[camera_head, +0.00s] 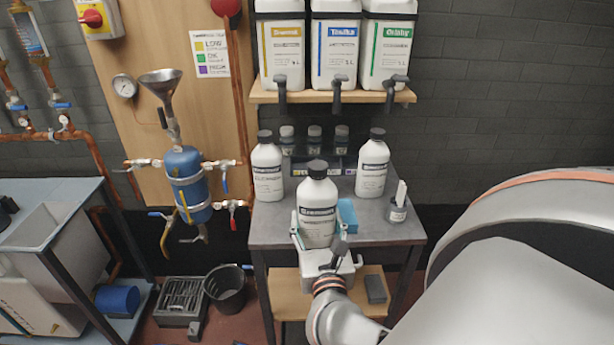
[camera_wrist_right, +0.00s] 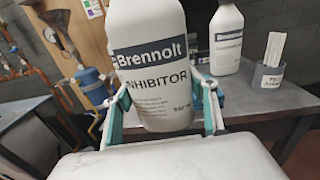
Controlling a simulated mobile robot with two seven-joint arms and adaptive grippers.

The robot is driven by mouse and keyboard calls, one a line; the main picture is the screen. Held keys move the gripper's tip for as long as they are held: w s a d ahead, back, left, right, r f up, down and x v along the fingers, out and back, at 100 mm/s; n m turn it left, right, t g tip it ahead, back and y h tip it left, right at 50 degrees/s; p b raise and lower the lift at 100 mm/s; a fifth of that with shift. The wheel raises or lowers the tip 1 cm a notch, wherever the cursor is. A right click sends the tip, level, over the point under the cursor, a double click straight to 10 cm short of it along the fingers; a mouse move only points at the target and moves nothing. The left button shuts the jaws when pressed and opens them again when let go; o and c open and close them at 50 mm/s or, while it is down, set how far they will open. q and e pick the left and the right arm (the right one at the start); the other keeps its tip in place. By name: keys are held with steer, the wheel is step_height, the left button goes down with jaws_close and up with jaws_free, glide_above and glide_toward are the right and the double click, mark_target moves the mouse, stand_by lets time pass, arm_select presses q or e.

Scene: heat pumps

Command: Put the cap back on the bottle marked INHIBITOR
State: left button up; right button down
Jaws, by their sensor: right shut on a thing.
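The white bottle marked INHIBITOR (camera_wrist_right: 160,80) stands upright between the fingers of my right gripper (camera_wrist_right: 163,115) in the right wrist view. In the head view this bottle (camera_head: 317,212) is at the front of the grey table, and a black cap (camera_head: 317,168) sits on its top. I cannot tell whether the cap is screwed tight. My right gripper (camera_head: 322,240) is shut around the bottle's lower body. I cannot tell if the base touches the table. The bottle's top is cut off in the wrist view. My left gripper is not in view.
Two similar capped bottles stand behind, one left (camera_head: 267,170) and one right (camera_head: 372,170). A blue block (camera_head: 347,214) and a cup of white strips (camera_head: 397,210) are to the right on the table (camera_head: 270,226). A shelf (camera_head: 330,97) with large canisters hangs above.

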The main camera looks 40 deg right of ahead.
steer(key=b+x, duration=0.3)
steer(key=x, duration=1.9)
steer(key=shift+w+d, duration=0.15)
steer(key=shift+f, duration=0.15)
